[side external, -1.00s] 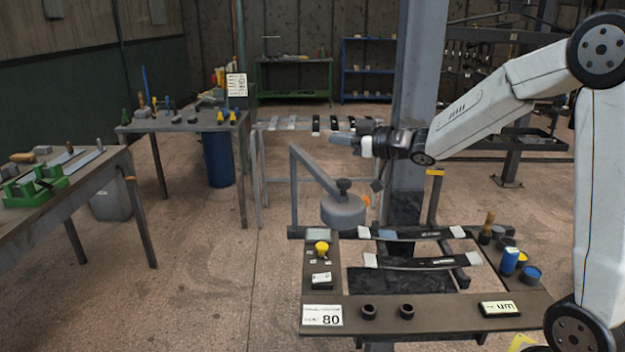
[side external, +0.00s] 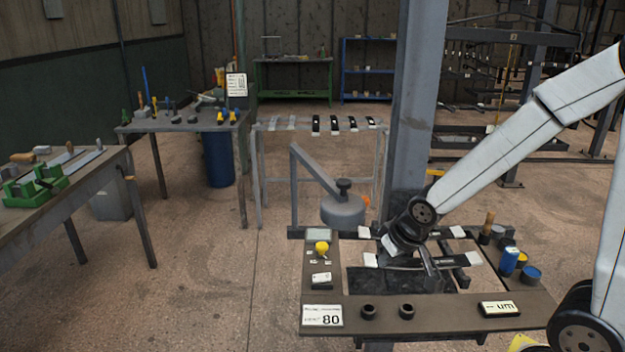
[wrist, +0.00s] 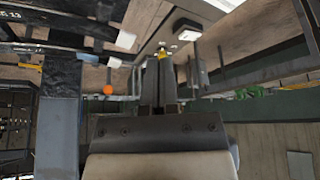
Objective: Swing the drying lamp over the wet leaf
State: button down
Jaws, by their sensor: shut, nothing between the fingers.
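The drying lamp (side external: 343,211) is a round grey head with a dark knob on top, hung from a bent grey arm (side external: 318,172) left of the column. It stands behind the bench frame's left part. Two dark leaves with pale ends lie across the frame, a rear leaf (side external: 459,232) and a front leaf (side external: 443,261). My gripper (wrist: 158,62) is shut and empty. In the side view it is low over the leaves, left of their middle, and hides parts of both. Which leaf is wet is hidden now. I cannot tell whether the gripper touches a leaf.
Two dark rings (side external: 387,311) stand on the front rail. A blue can (side external: 509,262) is at the right. A grey column (side external: 414,100) rises behind. An orange ball (side external: 367,201) is beside the lamp.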

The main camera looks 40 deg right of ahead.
jog(key=s+a+f+n+g+y, duration=0.1)
jog(key=s+a+f+n+g, duration=0.1)
jog(key=s+a, duration=0.25)
jog(key=w+a+r+m+h, duration=0.1)
jog(key=w+a+r+h, duration=0.2)
jog(key=w+a+r, duration=0.3)
jog(key=w+a+r+m+h, duration=0.2)
jog(key=w+a+r, duration=0.5)
jog(key=r, duration=0.5)
jog(key=shift+a+h, duration=0.5)
jog(key=shift+h, duration=0.2)
jog(key=shift+f, duration=0.1)
jog(key=w+d+f, duration=0.2)
jog(key=d+f, duration=0.5)
jog(key=d, duration=0.2)
jog(key=shift+f, duration=0.4)
jog(key=shift+d+t, duration=0.2)
jog(key=shift+t, duration=0.1)
